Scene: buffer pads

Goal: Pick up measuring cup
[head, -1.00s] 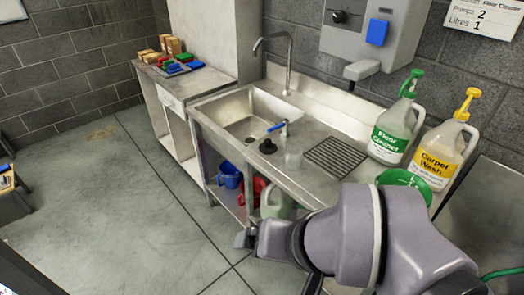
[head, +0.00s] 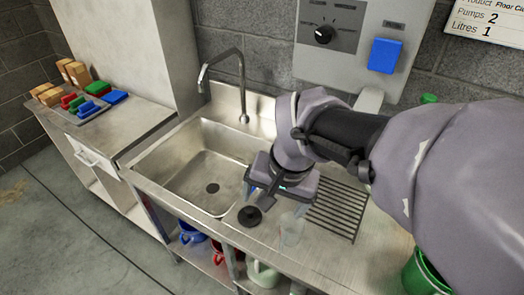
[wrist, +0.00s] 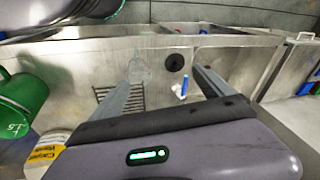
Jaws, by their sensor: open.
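The measuring cup appears to be the small clear cup (head: 292,229) on the steel counter between the black plug and the drain grooves. It also shows in the wrist view (wrist: 141,68), near the tip of the left finger. My gripper (head: 276,202) is open and empty above the counter, just behind and left of the cup in the head view. In the wrist view its fingers (wrist: 168,70) are spread, with the black plug showing between them. The cup is not between the fingers, and I cannot tell the exact height above it.
The black plug (head: 250,216) sits left of the cup, by the sink basin (head: 190,175). A green container marked 1.5 (wrist: 22,98) and a yellow-labelled bottle (wrist: 43,153) are at the left.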

